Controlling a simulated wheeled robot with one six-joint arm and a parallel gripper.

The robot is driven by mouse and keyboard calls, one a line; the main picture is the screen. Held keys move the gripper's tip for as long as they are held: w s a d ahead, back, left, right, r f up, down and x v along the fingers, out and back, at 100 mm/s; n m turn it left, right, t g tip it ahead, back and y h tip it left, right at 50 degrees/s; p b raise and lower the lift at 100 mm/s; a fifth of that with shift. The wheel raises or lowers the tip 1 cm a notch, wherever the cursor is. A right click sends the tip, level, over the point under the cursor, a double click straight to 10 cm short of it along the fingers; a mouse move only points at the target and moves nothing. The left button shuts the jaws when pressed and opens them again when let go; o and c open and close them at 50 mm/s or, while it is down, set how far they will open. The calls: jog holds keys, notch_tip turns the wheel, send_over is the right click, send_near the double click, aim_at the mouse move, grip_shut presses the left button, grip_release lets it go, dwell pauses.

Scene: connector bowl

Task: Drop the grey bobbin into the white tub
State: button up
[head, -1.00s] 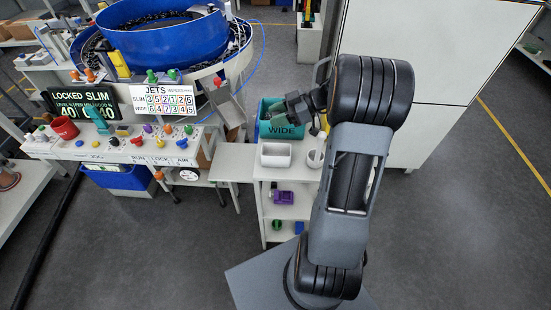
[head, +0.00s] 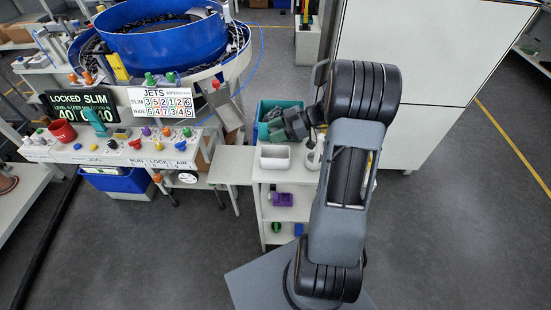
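A white rectangular tub (head: 275,165) stands on the top of the small white shelf unit, open side up, and looks empty. My gripper (head: 277,130) is just behind and above it, in front of the teal bin (head: 266,109). The gripper is small and dark here, so I cannot tell whether its fingers are open or shut. I cannot make out the grey bobbin. It may be hidden by my gripper or inside the bin.
A white round container (head: 313,160) stands right of the tub, close to my arm. Purple (head: 283,199) and green (head: 277,227) things lie on lower shelves. A control panel and blue bowl feeder (head: 165,40) stand at left. A tall white cabinet (head: 440,50) stands behind my arm.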

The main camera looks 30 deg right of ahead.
jog(key=o, duration=0.5)
jog(key=b+v, duration=0.2)
jog(key=v, duration=1.2)
jog(key=shift+f, duration=0.1)
